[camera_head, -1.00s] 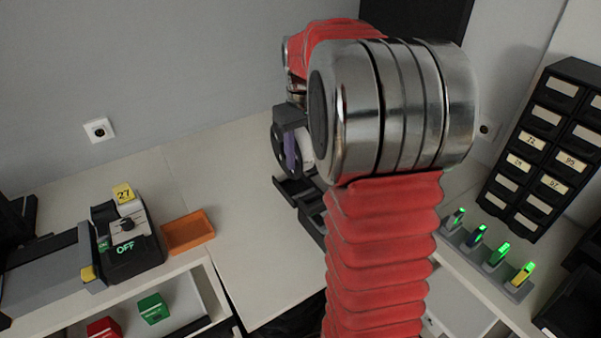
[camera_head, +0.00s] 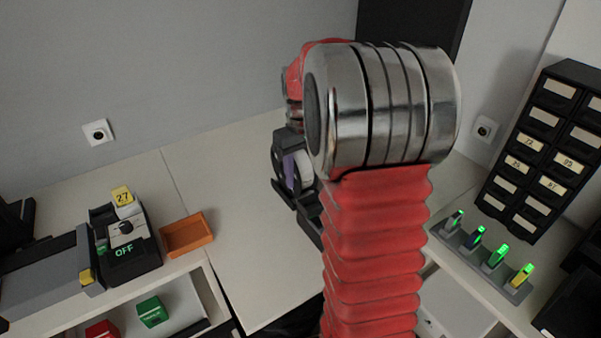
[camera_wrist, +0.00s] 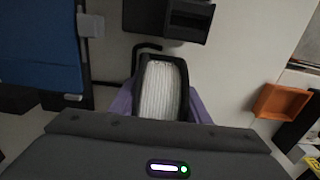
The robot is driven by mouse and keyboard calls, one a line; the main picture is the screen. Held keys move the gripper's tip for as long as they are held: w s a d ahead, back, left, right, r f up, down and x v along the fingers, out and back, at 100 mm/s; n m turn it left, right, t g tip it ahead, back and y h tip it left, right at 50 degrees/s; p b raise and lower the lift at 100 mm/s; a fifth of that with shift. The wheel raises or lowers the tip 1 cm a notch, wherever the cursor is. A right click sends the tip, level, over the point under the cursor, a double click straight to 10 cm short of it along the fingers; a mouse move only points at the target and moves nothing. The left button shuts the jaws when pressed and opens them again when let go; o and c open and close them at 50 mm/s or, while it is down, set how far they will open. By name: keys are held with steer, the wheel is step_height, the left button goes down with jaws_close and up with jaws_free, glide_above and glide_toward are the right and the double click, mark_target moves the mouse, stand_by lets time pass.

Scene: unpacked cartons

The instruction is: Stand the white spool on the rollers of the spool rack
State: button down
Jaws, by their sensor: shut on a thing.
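The white spool has white winding between dark flanges. In the wrist view the spool (camera_wrist: 160,88) sits between the purple fingers of my gripper (camera_wrist: 160,106), which is shut on it, one finger at each side. In the head view the spool (camera_head: 304,170) is upright beside a purple finger of my gripper (camera_head: 289,166), partly hidden by my arm. The dark spool rack (camera_head: 309,224) stands on the table just below the spool, largely hidden by my arm. Its rollers do not show clearly, and I cannot tell whether the spool touches them.
An orange tray (camera_head: 187,236) and a device reading OFF (camera_head: 127,248) stand to the left. A black drawer cabinet (camera_head: 540,155) and a strip of lit holders (camera_head: 486,258) are at the right. The table between the orange tray and the rack is clear.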

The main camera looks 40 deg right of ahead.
steer(key=shift+f, duration=0.15)
steer(key=c, duration=1)
jaws_free()
step_height(320, 180, up, 14)
steer(key=shift+s+f, duration=0.1)
steer(key=shift+f, duration=0.15)
steer(key=shift+r, duration=0.15)
